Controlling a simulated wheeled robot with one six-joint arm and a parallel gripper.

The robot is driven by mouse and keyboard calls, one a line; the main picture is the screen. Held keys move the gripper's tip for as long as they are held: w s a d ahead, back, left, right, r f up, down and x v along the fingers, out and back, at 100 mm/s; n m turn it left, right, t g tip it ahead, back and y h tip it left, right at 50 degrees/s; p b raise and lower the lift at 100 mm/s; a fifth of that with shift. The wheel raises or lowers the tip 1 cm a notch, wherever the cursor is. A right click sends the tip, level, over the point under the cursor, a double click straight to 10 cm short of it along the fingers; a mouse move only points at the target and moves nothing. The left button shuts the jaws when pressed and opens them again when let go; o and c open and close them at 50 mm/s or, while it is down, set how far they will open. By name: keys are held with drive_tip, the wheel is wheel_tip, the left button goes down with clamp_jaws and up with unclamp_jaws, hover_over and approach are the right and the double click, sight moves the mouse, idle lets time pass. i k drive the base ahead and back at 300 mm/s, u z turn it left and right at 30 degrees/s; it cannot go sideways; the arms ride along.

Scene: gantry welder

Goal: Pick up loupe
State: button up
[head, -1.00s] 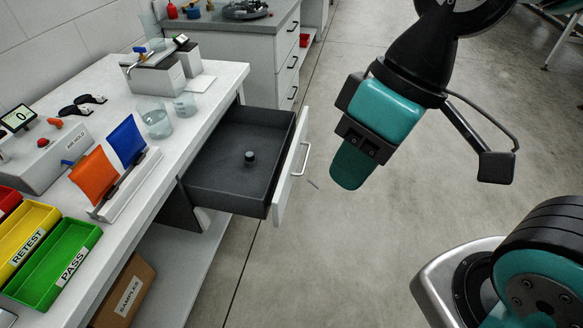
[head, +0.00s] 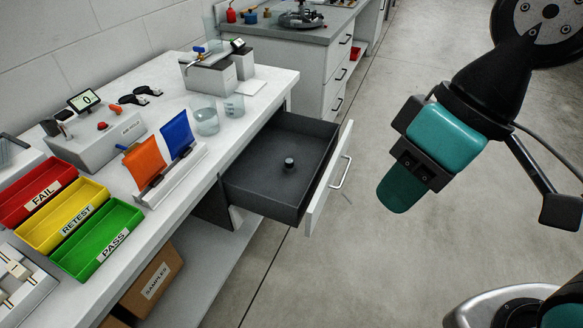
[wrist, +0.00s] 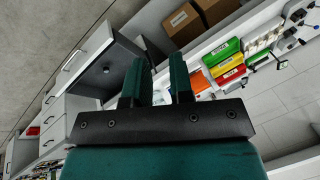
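A small dark cylinder, which looks like the loupe (head: 290,164), stands on the floor of the open grey drawer (head: 262,190), near its middle. It also shows as a small dark spot in the wrist view (wrist: 106,69). My gripper (head: 394,196) hangs over the aisle floor, to the right of the drawer and apart from it, with its fingers angled downward. In the wrist view my gripper (wrist: 160,68) has its two teal fingers apart with nothing between them. The drawer lies left of the fingers there.
The white bench (head: 180,196) holds red, yellow and green (head: 97,240) trays, orange and blue pouches in a rack, and glass beakers (head: 206,121). The drawer front (head: 330,180) with its handle juts into the aisle. A samples box (head: 150,281) sits below. The aisle floor is clear.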

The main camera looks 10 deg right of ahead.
sight(289, 166)
drive_tip(key=k, duration=0.6)
drive_tip(key=u, duration=0.95)
drive_tip(key=i, duration=1.75)
drive_tip(key=z, duration=0.8)
